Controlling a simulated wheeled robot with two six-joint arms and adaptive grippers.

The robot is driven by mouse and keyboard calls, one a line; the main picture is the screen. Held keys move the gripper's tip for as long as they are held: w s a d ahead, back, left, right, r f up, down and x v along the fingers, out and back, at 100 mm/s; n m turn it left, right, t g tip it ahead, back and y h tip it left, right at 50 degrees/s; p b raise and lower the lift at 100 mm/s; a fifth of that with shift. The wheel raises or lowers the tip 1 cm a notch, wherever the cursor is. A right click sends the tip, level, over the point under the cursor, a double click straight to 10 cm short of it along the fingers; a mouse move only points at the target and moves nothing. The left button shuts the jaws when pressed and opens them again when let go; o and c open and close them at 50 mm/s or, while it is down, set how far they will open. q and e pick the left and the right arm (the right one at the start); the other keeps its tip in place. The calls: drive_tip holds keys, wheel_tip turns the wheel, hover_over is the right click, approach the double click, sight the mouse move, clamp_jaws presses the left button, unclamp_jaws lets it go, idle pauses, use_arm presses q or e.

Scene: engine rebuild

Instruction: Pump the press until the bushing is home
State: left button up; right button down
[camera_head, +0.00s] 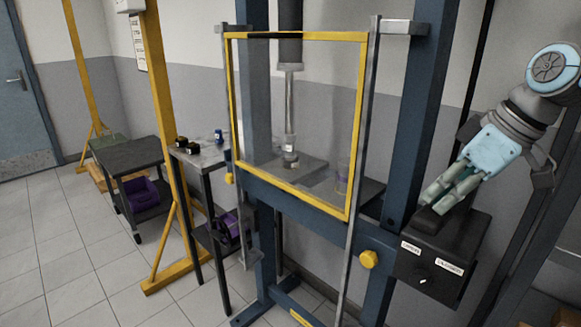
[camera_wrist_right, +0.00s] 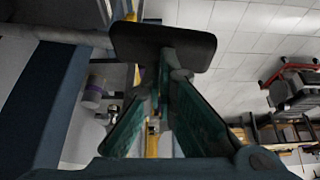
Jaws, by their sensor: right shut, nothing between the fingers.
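The blue press (camera_head: 420,110) stands at centre right behind a closed, yellow-framed clear guard (camera_head: 364,110). Its ram (camera_head: 291,100) reaches down to a small pale piece (camera_head: 290,158), perhaps the bushing; how deep it sits is too small to tell. A black pump box (camera_head: 440,255) with white labels is at the press's right side. My right gripper (camera_head: 436,198) is shut and empty, pointing down at the box's top. In the right wrist view, a dark rounded pad (camera_wrist_right: 165,45) lies at my fingertips (camera_wrist_right: 165,62); contact is unclear. My left gripper is out of view.
A yellow knob (camera_head: 368,259) sits on the press frame. A clear cup-like part (camera_head: 343,178) stands on the press bed. A small table (camera_head: 205,155) with dark and blue parts and a cart (camera_head: 125,155) stand left. Tiled floor (camera_head: 80,270) is clear at front left.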

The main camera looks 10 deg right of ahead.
wheel_tip(320, 180, down, 4)
drive_tip(key=shift+r+b, duration=0.15)
drive_tip(key=shift+b, duration=1.1)
wheel_tip(320, 180, up, 7)
drive_tip(key=p, duration=0.6)
drive_tip(key=shift+d, duration=0.1)
drive_tip(key=shift+f, duration=0.2)
wheel_tip(320, 180, up, 5)
drive_tip(key=p, duration=0.5)
